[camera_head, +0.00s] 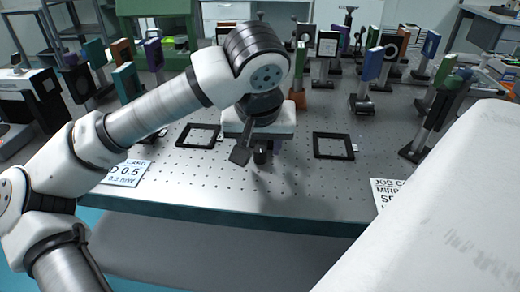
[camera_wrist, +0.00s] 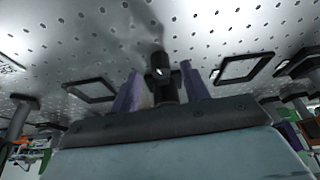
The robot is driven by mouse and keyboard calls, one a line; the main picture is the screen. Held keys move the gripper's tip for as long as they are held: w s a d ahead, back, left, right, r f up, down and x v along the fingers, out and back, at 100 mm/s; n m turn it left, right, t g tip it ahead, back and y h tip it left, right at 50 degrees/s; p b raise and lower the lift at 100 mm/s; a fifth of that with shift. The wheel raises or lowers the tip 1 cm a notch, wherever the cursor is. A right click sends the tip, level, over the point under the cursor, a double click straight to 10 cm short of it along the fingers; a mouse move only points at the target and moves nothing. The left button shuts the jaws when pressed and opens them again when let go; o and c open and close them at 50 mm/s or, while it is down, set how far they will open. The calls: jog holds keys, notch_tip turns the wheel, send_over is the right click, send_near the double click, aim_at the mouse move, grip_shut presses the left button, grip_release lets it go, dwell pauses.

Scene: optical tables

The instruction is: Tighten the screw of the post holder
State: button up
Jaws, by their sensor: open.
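A small black post holder (camera_head: 263,156) stands on the perforated optical table, under my gripper (camera_head: 252,150), and is partly covered by it. In the wrist view the post holder (camera_wrist: 168,92) stands near the middle, with a dark round knob that looks like its screw (camera_wrist: 159,71) facing the camera. My gripper (camera_wrist: 162,80) is open there, with one bluish-purple finger to each side of the post holder. I cannot tell whether either finger touches it.
Black square frames lie flat to the left (camera_head: 199,135) and right (camera_head: 334,146) of the post holder. Mounted optics, such as a blue one (camera_head: 372,65), stand behind. Job cards lie at the front left (camera_head: 126,173) and front right (camera_head: 388,193). The front middle of the table (camera_head: 270,200) is clear.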

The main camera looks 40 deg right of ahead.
jog(key=v, duration=1)
jog(key=shift+r+p, duration=0.25)
jog(key=shift+p, duration=0.1)
